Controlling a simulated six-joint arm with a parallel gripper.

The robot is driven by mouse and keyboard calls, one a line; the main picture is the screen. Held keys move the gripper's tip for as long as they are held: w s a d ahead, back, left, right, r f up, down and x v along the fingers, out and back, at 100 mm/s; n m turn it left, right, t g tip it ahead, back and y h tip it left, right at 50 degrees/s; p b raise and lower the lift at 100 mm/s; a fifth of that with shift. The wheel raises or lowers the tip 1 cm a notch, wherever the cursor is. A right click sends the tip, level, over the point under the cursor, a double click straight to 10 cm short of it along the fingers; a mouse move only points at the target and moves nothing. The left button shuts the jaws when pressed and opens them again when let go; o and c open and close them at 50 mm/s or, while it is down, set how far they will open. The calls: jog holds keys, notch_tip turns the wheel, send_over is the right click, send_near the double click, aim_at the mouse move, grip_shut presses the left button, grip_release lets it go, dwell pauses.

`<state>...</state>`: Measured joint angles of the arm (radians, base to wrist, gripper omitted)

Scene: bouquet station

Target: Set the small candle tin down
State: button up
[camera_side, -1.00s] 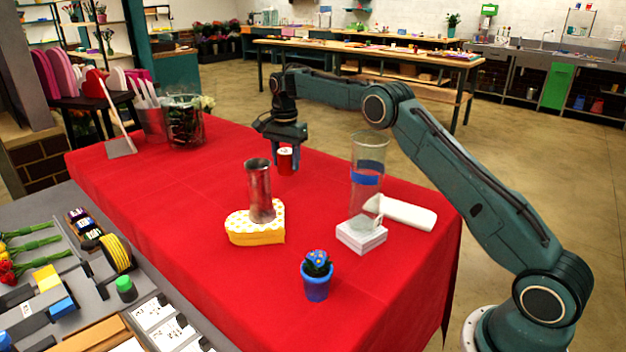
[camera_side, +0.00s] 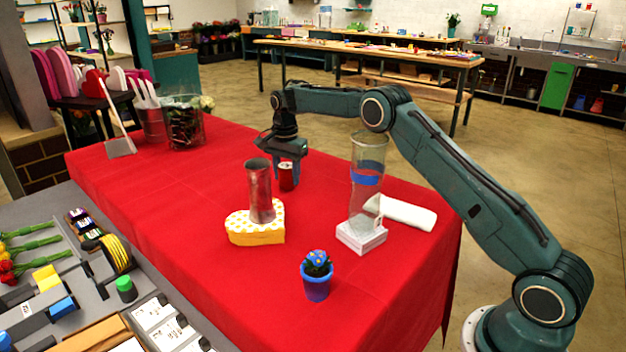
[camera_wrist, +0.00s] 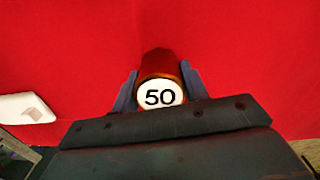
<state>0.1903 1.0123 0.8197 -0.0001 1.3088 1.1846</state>
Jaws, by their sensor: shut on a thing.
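The small candle tin (camera_side: 287,180) is red with a white top. In the wrist view the tin (camera_wrist: 160,94) shows "50" on its white end. My gripper (camera_side: 288,178) is shut on it, with one dark finger on each side in the wrist view (camera_wrist: 160,88). The tin is low at the red-covered table (camera_side: 190,220), behind the metal vase. I cannot tell whether its base touches the cloth.
A metal vase (camera_side: 259,190) stands on a yellow dotted heart box (camera_side: 255,232). A clear glass cylinder (camera_side: 367,200) with a blue band stands on a white box (camera_side: 361,237). A white rolled item (camera_side: 404,214) lies beside it. A blue flowerpot (camera_side: 317,283) stands in front. Cloth left of the heart box is clear.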

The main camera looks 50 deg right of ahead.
aim_at(286, 165)
jog(key=shift+f, duration=0.1)
jog(key=o, duration=1)
jog(key=shift+o, duration=0.2)
jog(key=shift+r, duration=3.9)
jog(key=shift+r, duration=0.1)
